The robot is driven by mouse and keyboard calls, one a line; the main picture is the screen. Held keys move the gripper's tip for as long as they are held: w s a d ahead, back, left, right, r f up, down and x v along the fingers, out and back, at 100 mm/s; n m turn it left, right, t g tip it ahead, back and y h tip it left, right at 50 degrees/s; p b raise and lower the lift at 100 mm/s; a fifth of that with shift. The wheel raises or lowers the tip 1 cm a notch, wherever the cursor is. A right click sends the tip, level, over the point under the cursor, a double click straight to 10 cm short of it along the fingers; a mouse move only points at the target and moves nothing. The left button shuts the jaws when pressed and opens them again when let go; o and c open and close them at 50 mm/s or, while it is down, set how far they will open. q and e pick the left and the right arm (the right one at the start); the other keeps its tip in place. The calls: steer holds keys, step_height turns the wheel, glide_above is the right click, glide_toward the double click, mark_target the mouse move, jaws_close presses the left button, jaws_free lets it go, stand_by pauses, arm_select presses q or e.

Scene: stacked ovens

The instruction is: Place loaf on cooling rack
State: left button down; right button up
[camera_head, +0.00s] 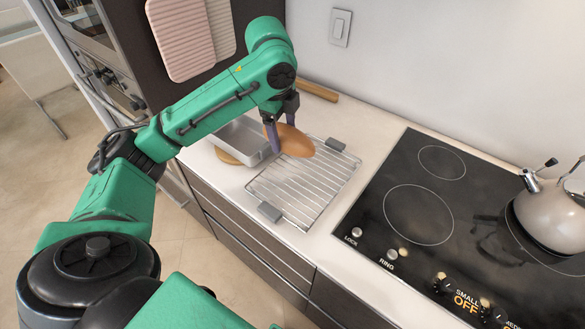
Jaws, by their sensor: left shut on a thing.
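The loaf (294,142) is brown and rounded. My left gripper (275,140) is shut on it, with a purplish finger showing at its left side. The loaf is over the far left part of the cooling rack (300,185); I cannot tell whether it touches the wires. The rack is a silver wire grid with grey blocks at two ends, lying on the white counter left of the stove. The other finger is mostly hidden by the loaf and gripper. My right gripper is not in view.
A metal loaf pan (243,138) stands just left of the rack, on a round wooden board (228,157). A wooden stick (317,91) lies at the wall. The black cooktop (430,200) with a kettle (552,217) is at right. A narrow counter strip between rack and cooktop is clear.

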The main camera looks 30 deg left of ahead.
arm_select(q)
steer(key=f, duration=1)
steer(key=shift+d, duration=0.25)
steer(key=shift+w, duration=0.15)
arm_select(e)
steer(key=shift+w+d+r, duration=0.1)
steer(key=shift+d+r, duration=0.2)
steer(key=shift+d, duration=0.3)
arm_select(q)
steer(key=shift+f, duration=0.1)
jaws_free()
steer(key=shift+d, duration=0.1)
steer(key=r, duration=0.4)
steer(key=s+r, duration=0.1)
steer(key=r, duration=0.3)
steer(key=s+r, duration=0.1)
steer(key=r, duration=0.3)
steer(key=shift+s, duration=0.1)
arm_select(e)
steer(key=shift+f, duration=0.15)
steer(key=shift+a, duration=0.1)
